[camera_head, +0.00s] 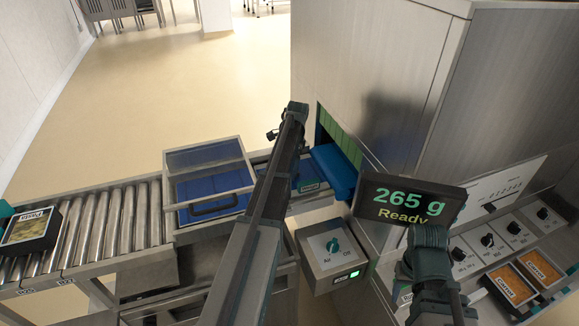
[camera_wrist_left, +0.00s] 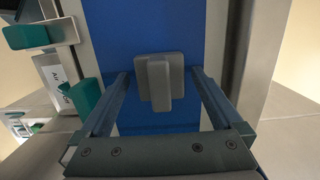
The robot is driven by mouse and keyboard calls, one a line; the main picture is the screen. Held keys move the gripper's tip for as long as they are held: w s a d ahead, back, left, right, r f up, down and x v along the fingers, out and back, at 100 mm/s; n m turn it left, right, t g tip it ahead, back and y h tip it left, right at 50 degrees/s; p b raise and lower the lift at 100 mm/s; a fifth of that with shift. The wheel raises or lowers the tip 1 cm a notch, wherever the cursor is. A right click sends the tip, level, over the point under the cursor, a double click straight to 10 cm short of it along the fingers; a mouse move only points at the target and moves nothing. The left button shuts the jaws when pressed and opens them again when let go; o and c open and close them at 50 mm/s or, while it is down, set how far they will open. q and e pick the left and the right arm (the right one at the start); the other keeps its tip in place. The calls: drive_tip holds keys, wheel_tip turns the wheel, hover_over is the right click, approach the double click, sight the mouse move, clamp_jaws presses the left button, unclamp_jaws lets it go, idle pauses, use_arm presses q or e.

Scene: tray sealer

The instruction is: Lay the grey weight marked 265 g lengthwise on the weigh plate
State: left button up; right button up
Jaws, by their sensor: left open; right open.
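The grey weight (camera_wrist_left: 158,85) shows in the left wrist view as a squarish block with a narrower bar across its middle. It is over the blue plate (camera_wrist_left: 150,25), seemingly resting on it; no mark is readable. My left gripper (camera_wrist_left: 160,76) is open, with one finger on each side of the weight and gaps visible on both sides. In the head view my left arm covers this area, so the weight and left jaws are hidden. The display (camera_head: 408,203) reads 265 g, Ready. My right gripper (camera_head: 429,238) is open, below the display, apart from the weight.
A lidded blue-floored station (camera_head: 208,184) stands left of my left arm, beside the roller conveyor (camera_head: 110,225) with a labelled tray (camera_head: 28,228). The Air switch box (camera_head: 334,248) is close to my left arm. The steel cabinet (camera_head: 370,70) and control panel (camera_head: 500,235) bound the right.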

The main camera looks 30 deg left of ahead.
wheel_tip(320, 180, up, 12)
drive_tip(key=p, duration=1.2)
drive_tip(key=shift+s, duration=0.1)
